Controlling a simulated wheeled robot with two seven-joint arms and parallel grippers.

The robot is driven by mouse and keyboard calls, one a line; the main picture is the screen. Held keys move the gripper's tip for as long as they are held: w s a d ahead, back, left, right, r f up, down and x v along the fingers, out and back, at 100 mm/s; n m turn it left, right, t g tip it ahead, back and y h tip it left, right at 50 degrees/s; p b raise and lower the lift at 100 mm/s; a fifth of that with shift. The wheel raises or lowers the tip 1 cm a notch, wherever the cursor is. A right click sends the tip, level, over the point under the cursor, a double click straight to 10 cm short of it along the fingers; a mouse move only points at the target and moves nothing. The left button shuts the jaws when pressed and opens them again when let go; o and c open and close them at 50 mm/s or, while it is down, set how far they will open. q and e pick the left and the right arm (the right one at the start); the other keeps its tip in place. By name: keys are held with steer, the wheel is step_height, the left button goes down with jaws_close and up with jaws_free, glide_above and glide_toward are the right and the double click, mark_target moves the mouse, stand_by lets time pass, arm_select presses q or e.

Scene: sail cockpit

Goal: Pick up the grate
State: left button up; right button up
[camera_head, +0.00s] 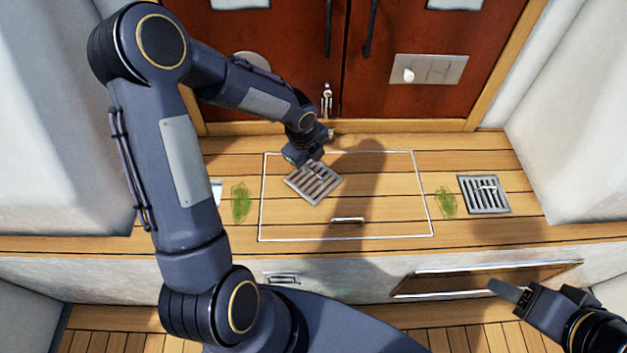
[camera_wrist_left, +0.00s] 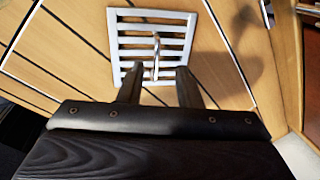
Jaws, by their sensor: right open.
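A square metal grate (camera_head: 313,184) with slats and a small raised handle lies turned at an angle on the wooden deck, within the white-outlined hatch. It also shows in the left wrist view (camera_wrist_left: 122,20), with its handle (camera_wrist_left: 156,57) upright near the middle. My left gripper (camera_head: 318,166) is just above the grate. Its two fingers (camera_wrist_left: 158,84) are apart, one on each side of the handle's line, with nothing visibly clamped. A second grate (camera_head: 485,209) sits in the deck at the right. My right gripper (camera_head: 507,292) is open at the lower right, away from both grates.
Green weed patches (camera_head: 240,203) and (camera_head: 446,201) lie beside the hatch outline (camera_head: 258,238). A hatch pull (camera_head: 348,220) is at its front. Red doors (camera_head: 440,30) stand behind, and white walls (camera_head: 565,120) flank the deck. An open slot (camera_head: 490,280) is in the front face.

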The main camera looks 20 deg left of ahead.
mark_target(313, 171)
arm_select(q)
steer(key=f, duration=0.3)
steer(key=shift+d+f+b, duration=0.1)
steer(key=shift+d+b, duration=0.1)
steer(key=shift+b, duration=0.2)
steer(key=shift+w+f, duration=0.15)
steer(key=shift+f, duration=0.2)
jaws_close()
steer(key=shift+r, duration=0.1)
stand_by(0.5)
